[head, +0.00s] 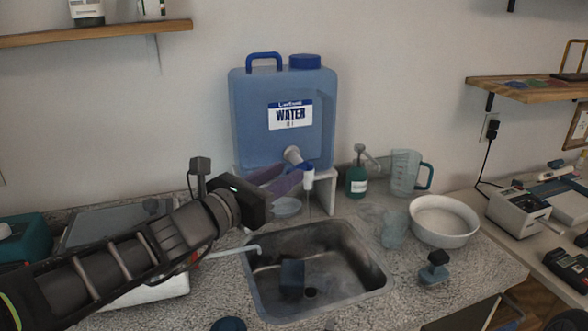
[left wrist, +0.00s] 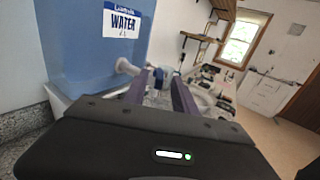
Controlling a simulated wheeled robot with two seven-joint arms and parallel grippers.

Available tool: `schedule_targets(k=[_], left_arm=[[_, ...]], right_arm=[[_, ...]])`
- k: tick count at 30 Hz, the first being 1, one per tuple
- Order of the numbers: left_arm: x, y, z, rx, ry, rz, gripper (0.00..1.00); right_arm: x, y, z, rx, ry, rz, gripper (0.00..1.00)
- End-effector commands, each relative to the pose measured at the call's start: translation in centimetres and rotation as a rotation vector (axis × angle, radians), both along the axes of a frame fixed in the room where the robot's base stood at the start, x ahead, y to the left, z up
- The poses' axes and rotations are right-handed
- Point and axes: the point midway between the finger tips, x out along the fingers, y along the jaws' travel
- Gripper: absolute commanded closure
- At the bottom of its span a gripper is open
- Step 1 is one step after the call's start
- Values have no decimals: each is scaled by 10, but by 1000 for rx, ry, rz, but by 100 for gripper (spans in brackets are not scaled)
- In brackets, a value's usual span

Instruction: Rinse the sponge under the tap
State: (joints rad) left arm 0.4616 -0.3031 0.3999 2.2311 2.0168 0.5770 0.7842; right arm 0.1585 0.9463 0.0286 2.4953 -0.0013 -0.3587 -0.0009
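A blue water container (head: 250,120) stands on a white stand at the wall, with a pale tap (head: 292,155) low on its front. My left gripper (head: 303,174) reaches in from the left with its purple fingers at the tap's spout. In the left wrist view, the fingers (left wrist: 160,80) are apart, with the tap's blue-and-white end between or just beyond their tips; contact is unclear. A thin line hangs below the spout, perhaps water. A dark blue block (head: 292,278), apparently the sponge, is in the metal sink (head: 355,262). My right gripper is not in view.
A green pump bottle (head: 356,180), a clear jug (head: 405,172), clear cups (head: 392,232) and a white bowl (head: 443,238) stand right of the tap. A blue-based handled scrubber (head: 435,270) sits right of the sink. A thin white pipe (head: 232,252) reaches the sink's left rim.

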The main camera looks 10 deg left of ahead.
Motion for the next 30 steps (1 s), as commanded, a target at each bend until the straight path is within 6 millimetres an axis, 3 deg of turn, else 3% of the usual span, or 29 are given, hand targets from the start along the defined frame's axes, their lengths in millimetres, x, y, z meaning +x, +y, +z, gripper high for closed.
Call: schedule_targets(k=[6, 17, 30], left_arm=[[27, -13, -1, -2, 2, 0, 67], [33, -16, 0, -1, 0, 1, 67], [33, -16, 0, -1, 0, 1, 100]], right_arm=[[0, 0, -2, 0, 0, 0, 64], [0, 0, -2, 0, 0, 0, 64], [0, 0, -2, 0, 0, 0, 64]])
